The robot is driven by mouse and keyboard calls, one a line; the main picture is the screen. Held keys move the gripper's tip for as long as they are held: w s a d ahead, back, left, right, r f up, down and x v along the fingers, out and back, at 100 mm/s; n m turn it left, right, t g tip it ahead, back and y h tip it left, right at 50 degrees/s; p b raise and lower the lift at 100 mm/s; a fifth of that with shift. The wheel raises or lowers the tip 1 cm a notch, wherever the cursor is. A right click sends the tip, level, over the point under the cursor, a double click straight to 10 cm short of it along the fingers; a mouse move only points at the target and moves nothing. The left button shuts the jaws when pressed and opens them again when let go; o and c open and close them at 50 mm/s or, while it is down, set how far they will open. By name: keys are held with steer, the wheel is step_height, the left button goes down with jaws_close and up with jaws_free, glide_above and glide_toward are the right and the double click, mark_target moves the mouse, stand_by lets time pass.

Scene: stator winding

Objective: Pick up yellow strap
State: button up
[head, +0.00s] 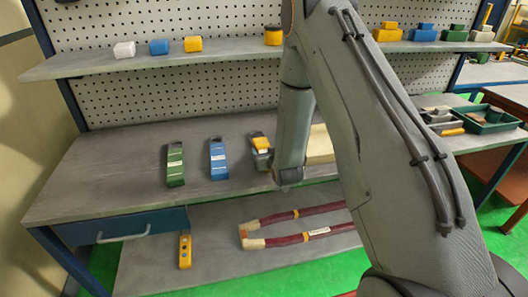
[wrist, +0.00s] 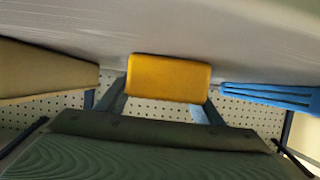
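The yellow strap (head: 258,143) lies on the grey workbench, right of the blue strap (head: 217,158) and green strap (head: 175,164). It is partly covered in the head view by grey parts of my arm's end. In the wrist view, the yellow strap (wrist: 168,78) shows as a yellow block between the two fingers of my gripper (wrist: 164,98). The fingers reach its left and right edges. I cannot tell whether they press on it. The fingertips are partly hidden by the strap. The blue strap also shows at the right of the wrist view (wrist: 275,97).
A beige block (head: 320,146) stands on the bench just right of the yellow strap, behind my arm. The shelf (head: 125,63) above holds several small coloured blocks. The bench's left part is clear.

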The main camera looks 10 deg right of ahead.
steer(key=shift+r, duration=0.1)
steer(key=c, duration=1.1)
